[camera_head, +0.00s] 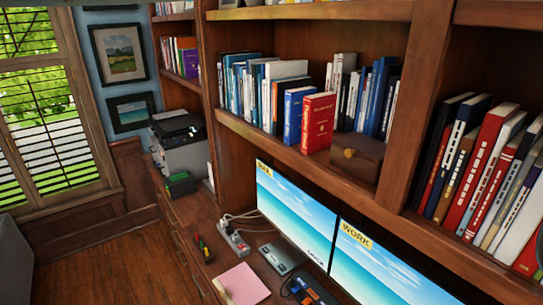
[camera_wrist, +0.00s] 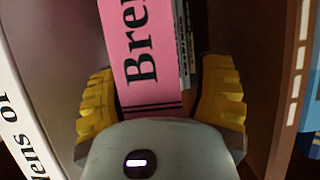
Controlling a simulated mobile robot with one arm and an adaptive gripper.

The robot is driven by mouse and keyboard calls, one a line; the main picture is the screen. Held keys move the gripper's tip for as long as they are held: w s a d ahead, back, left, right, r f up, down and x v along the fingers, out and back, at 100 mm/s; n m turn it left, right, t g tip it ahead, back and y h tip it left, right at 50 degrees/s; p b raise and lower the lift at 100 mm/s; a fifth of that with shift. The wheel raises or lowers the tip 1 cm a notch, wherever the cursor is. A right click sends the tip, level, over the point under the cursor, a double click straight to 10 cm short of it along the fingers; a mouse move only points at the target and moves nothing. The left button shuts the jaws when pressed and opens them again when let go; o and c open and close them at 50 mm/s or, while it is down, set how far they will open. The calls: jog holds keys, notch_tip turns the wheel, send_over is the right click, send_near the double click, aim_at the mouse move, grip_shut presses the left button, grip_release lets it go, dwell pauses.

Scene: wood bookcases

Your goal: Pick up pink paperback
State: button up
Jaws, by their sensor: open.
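The pink paperback (camera_wrist: 148,50) stands upright in the wrist view, with black lettering starting "Bre" and dark bands near its lower end. My gripper (camera_wrist: 158,100) is open, with one yellow ribbed finger on each side of the book's spine. A dark gap shows between the book and the right finger; the left finger is closer to it. I cannot tell whether either finger touches it. The book's lower end is hidden behind the gripper's pale body. My gripper does not show in the head view, and I cannot pick out the paperback there for certain.
A white book (camera_wrist: 20,110) stands left of my gripper, and a brown book (camera_wrist: 290,80) stands to the right. The head view shows wooden shelves of books (camera_head: 485,175), a wooden box (camera_head: 357,158), two monitors (camera_head: 295,215), a printer (camera_head: 180,142) and a pink paper pad (camera_head: 243,284).

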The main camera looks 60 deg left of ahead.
grip_shut()
dwell(0.5)
